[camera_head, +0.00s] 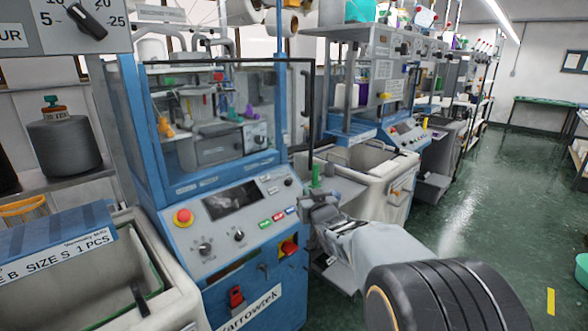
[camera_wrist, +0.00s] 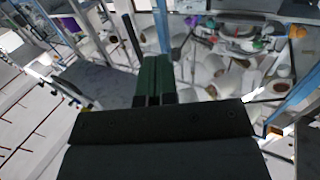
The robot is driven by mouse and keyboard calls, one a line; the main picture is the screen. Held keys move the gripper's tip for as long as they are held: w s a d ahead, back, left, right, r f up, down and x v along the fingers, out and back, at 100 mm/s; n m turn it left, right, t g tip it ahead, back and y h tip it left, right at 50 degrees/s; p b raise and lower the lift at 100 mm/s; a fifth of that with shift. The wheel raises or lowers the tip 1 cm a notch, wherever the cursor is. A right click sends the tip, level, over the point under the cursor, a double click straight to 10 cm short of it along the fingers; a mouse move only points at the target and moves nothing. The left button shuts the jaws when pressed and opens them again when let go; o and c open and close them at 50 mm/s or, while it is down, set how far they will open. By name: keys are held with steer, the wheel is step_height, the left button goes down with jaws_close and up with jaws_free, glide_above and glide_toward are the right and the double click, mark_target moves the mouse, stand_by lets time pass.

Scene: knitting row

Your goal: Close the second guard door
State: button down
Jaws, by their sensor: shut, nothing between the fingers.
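The near knitting machine (camera_head: 240,290) has a blue frame and a clear guard door with a dark edge (camera_head: 230,61) and a black upright handle (camera_head: 305,95). The door's handle side stands out past the blue right post, so it looks ajar. A second blue-framed machine (camera_head: 362,133) stands behind to the right; its door's state is unclear. My gripper (camera_head: 316,170) is below and right of the handle, apart from it, in front of the white bin. Its green fingers (camera_wrist: 151,75) are together and empty in the wrist view.
A white bin (camera_head: 400,205) stands right of the near machine. Another bin (camera_head: 165,290) is at the lower left. The control panel (camera_head: 228,205) has a red stop button (camera_head: 183,217). The green floor (camera_head: 490,190) at right is mostly clear. Pale yarn cones (camera_wrist: 215,70) show in the wrist view.

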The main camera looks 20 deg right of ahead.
mark_target(292, 171)
steer(key=w+p, duration=0.1)
steer(key=w, duration=0.3)
steer(key=w+p, duration=0.1)
steer(key=w, duration=0.4)
steer(key=w+d+p, duration=0.1)
steer(key=w, duration=0.4)
steer(key=shift+r, duration=0.25)
